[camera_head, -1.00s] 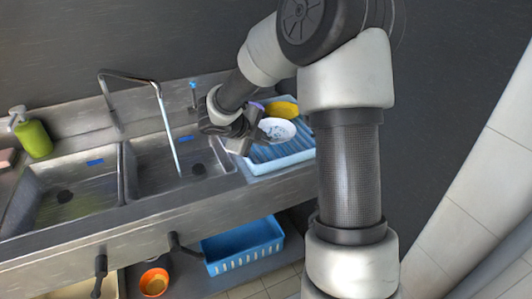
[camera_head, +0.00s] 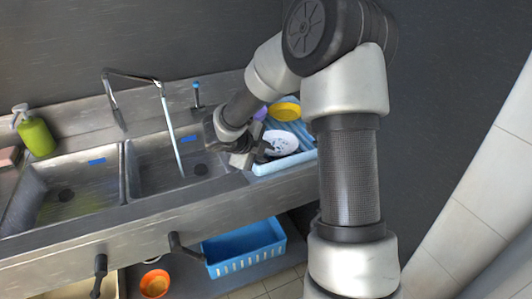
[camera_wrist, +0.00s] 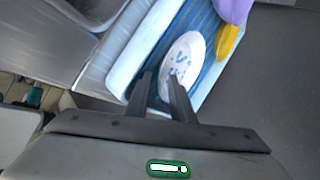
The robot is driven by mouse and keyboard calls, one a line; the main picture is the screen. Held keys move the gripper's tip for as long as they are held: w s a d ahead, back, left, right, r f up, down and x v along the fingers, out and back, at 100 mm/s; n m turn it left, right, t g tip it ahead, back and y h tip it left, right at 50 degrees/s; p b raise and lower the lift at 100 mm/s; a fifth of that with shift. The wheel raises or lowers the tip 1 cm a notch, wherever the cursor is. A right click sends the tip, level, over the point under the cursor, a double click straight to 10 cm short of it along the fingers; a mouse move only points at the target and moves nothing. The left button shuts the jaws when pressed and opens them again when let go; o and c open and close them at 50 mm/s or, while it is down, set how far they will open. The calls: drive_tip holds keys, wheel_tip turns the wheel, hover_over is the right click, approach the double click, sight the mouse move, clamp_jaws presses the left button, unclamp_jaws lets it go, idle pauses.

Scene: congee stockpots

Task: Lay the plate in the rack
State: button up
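The white plate with blue marks (camera_head: 282,143) is at the blue rack (camera_head: 268,168), tilted over its ribbed inside. In the wrist view the plate (camera_wrist: 184,54) shows over the blue ribs, and the rack's pale rim (camera_wrist: 135,57) runs to its left. My gripper (camera_head: 262,151) is at the plate's left side. In the wrist view its fingers (camera_wrist: 160,76) stand apart, with the plate's near edge between and beyond them. The right fingertip overlaps the plate; the left shows a gap from it. Exact contact between plate and ribs is hidden.
A yellow dish (camera_head: 286,108) and a purple item (camera_wrist: 232,8) occupy the rack's far end. The double sink (camera_head: 150,160) with its tap (camera_head: 160,88) lies left. A green soap bottle (camera_head: 36,136) stands at far left. A blue basket (camera_head: 245,248) and orange bowl (camera_head: 154,284) are below.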

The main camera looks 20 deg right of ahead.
drive_tip(key=shift+r, duration=0.2)
drive_tip(key=p+v, duration=0.2)
drive_tip(key=v, duration=1)
drive_tip(key=shift+p, duration=0.4)
